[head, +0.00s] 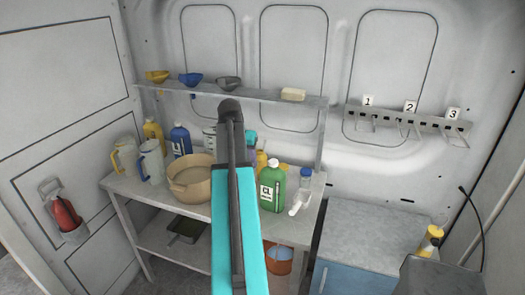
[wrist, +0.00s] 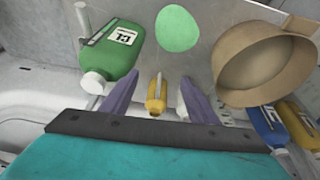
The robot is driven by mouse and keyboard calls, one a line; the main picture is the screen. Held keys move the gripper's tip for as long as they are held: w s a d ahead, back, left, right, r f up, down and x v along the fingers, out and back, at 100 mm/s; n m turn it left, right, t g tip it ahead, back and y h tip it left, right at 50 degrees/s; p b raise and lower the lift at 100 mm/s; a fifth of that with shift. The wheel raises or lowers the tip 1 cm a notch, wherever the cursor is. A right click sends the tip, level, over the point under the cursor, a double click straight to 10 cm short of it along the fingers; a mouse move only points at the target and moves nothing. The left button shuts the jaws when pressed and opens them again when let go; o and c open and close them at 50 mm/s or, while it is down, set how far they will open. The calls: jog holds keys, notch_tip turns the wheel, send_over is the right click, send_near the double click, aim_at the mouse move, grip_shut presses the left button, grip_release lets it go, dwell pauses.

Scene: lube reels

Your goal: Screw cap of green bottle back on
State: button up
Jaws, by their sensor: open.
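The green bottle (head: 271,190) with a "CL" label stands on the right part of the workbench in the head view. A white cap-like top (head: 273,163) shows at its neck. In the wrist view the green bottle (wrist: 113,50) appears upside down at upper left, with the white top (wrist: 92,82) at its neck; I cannot tell whether it is screwed tight. My gripper (wrist: 158,100) shows two purple fingers spread apart with nothing held. A small yellow bottle (wrist: 156,88) appears beyond the gap between them.
A tan pot (head: 190,180), blue bottle (head: 180,140) and jugs (head: 152,160) stand left of the arm. A clear bottle with a blue top (head: 305,178) stands right of the green bottle. A shelf (head: 260,95) runs above. A pale green round object (wrist: 177,30) lies nearby.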

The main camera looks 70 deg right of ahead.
jog(key=w+a+f+n+y+b, duration=0.1)
jog(key=w+a+f+n+b, duration=0.1)
jog(key=w+a+f, duration=0.5)
jog(key=w+a+f+n+g+y+b, duration=0.15)
jog(key=w+a+f, duration=0.25)
jog(key=a+f, duration=0.65)
jog(key=w+a+f+n+b, duration=0.15)
jog(key=w+a+f, duration=0.45)
jog(key=f, duration=0.6)
jog(key=s+a+f+n+g+y+b, duration=0.1)
jog(key=s+a+f+n+g+b, duration=0.2)
jog(key=a+f, duration=1.4)
jog(key=s+a+f+n+b, duration=0.1)
jog(key=s+a+f+n, duration=0.3)
jog(key=s+a+f, duration=0.4)
jog(key=s+a+f+n+g+b, duration=0.1)
jog(key=s+a+f+n+b, duration=0.1)
jog(key=s+a+f+n, duration=0.3)
jog(key=s+a+f, duration=0.4)
jog(key=s+a, duration=0.4)
jog(key=a, duration=0.1)
jog(key=shift+a+f, duration=0.15)
jog(key=shift+a, duration=0.1)
jog(key=shift+g, duration=0.25)
